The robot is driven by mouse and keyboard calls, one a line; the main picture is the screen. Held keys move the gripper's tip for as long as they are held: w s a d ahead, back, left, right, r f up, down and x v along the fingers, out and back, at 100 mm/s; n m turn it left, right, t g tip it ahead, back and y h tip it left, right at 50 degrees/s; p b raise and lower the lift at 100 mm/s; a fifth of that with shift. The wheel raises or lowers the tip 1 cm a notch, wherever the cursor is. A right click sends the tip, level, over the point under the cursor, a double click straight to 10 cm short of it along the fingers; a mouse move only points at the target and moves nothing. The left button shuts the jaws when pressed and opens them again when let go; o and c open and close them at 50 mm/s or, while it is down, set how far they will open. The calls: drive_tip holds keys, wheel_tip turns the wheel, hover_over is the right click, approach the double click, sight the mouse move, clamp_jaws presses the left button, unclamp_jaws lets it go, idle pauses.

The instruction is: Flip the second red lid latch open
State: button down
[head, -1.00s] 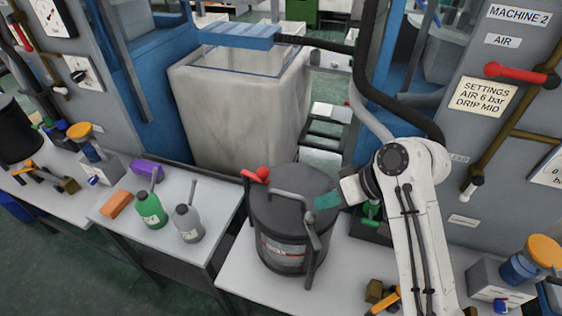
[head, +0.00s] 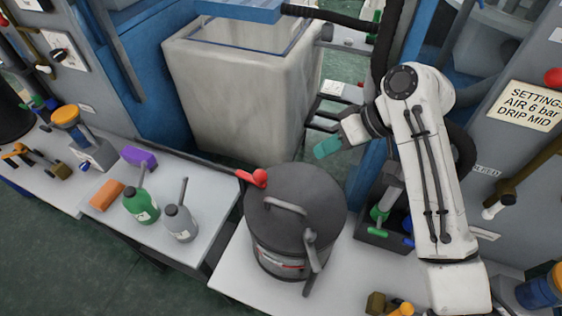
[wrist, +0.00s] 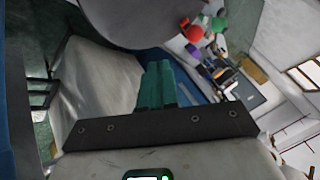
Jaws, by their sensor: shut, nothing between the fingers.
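A dark grey pot (head: 290,240) with a round lid and an arched handle stands on the front table. A red lid latch (head: 254,178) with a rounded red knob sits at the lid's back left edge. A grey lever (head: 311,255) hangs at the right side of the lid; I see no second red latch clearly. My gripper (head: 326,148) has teal fingers, which are shut and empty, beyond the lid's back right edge and apart from it. In the wrist view, the shut fingers (wrist: 157,88) point toward the dark pot (wrist: 150,18), with a red knob (wrist: 194,33) to its right.
A green bottle (head: 141,205), a grey bottle (head: 180,222), an orange block (head: 106,195) and a purple block (head: 139,157) stand on the left table. A large pale bin (head: 240,105) is behind the pot. A dark tray (head: 385,238) with green-handled tools lies right of it.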

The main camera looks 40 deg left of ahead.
sight(250, 175)
drive_tip(key=p+x, duration=0.1)
drive_tip(key=x, duration=0.9)
drive_tip(key=shift+a+f+p, duration=0.15)
drive_tip(key=shift+p, duration=0.15)
drive_tip(key=shift+s+a+r+p, duration=0.25)
drive_tip(key=shift+s+p, duration=0.15)
drive_tip(key=shift+s, duration=0.15)
drive_tip(key=shift+s+a+r+p, duration=0.25)
drive_tip(key=shift+s+p, duration=0.1)
drive_tip(key=shift+s, duration=0.2)
drive_tip(key=shift+s+a, duration=0.3)
drive_tip(key=shift+s, duration=0.25)
